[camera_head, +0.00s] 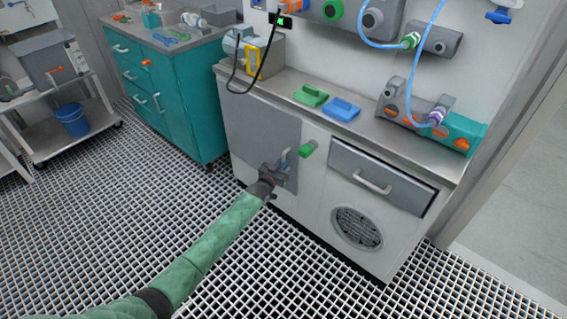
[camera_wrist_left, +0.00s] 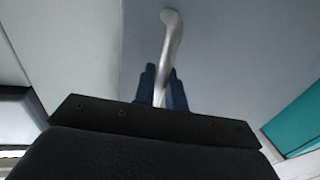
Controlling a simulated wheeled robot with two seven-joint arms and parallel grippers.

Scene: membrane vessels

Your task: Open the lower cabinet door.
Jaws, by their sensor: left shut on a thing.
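The lower cabinet door (camera_head: 262,125) is a grey panel at the left of the white cabinet's front in the head view. It looks closed, flush with the front. Its light metal bar handle (camera_wrist_left: 171,35) stands upright in the left wrist view. My left gripper (camera_head: 281,168) is at the lower right part of the door. Its dark blue fingers (camera_wrist_left: 163,88) are shut on the handle, one on each side of the bar. The lower end of the handle is hidden by the gripper. My right gripper is not in view.
A green knob (camera_head: 307,149) sits just right of the door handle. Further right are a grey drawer (camera_head: 378,180) and a round vent (camera_head: 357,228). A teal cabinet (camera_head: 172,95) stands to the left. The grid floor (camera_head: 130,215) before the door is clear except for my arm.

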